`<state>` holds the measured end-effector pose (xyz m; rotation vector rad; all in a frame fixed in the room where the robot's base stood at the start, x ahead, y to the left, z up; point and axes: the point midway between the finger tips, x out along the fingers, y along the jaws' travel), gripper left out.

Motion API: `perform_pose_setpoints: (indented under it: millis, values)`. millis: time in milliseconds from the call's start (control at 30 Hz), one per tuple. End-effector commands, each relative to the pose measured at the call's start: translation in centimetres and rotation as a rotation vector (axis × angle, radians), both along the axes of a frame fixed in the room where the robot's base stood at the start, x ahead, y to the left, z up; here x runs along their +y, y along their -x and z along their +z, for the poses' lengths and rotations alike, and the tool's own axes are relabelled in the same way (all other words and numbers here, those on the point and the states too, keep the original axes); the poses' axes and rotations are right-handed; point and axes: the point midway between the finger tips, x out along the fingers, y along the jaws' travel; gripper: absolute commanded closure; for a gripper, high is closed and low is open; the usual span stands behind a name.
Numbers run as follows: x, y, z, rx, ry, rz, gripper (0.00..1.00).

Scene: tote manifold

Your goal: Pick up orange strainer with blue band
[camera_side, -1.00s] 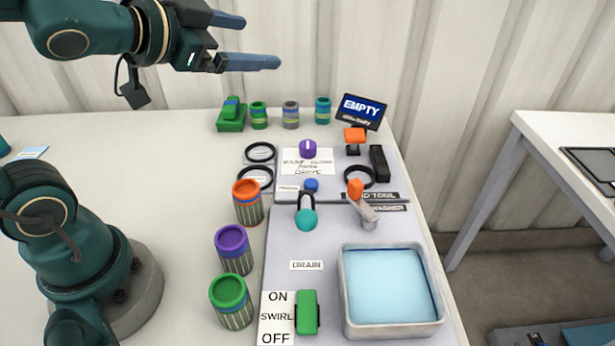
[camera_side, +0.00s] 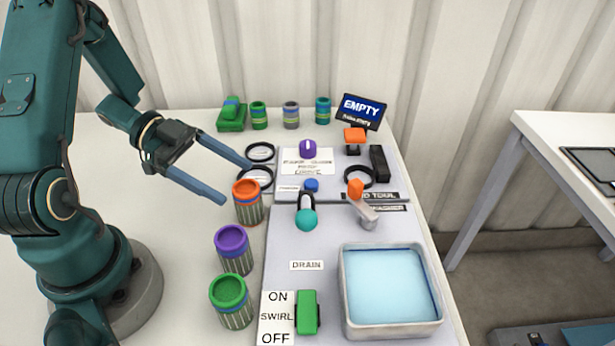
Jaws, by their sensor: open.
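The orange strainer with blue band (camera_side: 248,208) stands upright on the white table, left of the grey panel. It has an orange rim, a blue band below it and a ribbed grey body. My gripper (camera_side: 238,182) is open, its two long blue fingers pointing right and slightly down. The fingertips are near the strainer's rim, one beyond it and one at its left side in the picture. I cannot tell how far above or beside the strainer they are. Nothing is held.
A purple strainer (camera_side: 234,252) and a green strainer (camera_side: 231,301) stand in front of it. Black rings (camera_side: 262,152) lie behind it. To the right are a teal-knobbed handle (camera_side: 306,219), an orange-tipped tap (camera_side: 362,205) and a water basin (camera_side: 347,318). Several small jars (camera_side: 291,113) stand at the back.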

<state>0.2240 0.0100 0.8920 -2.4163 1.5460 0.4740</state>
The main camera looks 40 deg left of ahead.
Motion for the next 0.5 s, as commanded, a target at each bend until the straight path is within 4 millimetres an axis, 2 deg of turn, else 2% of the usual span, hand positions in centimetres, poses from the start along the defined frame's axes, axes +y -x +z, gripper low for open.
perform_pose_setpoints:
  millis: [167, 500]
  values:
    - [0.0, 0.0, -0.7, 0.018, 0.021, 0.036, 0.09]
    - [-3.3, -1.7, -2.2, 0.019, 0.02, 0.034, 0.09]
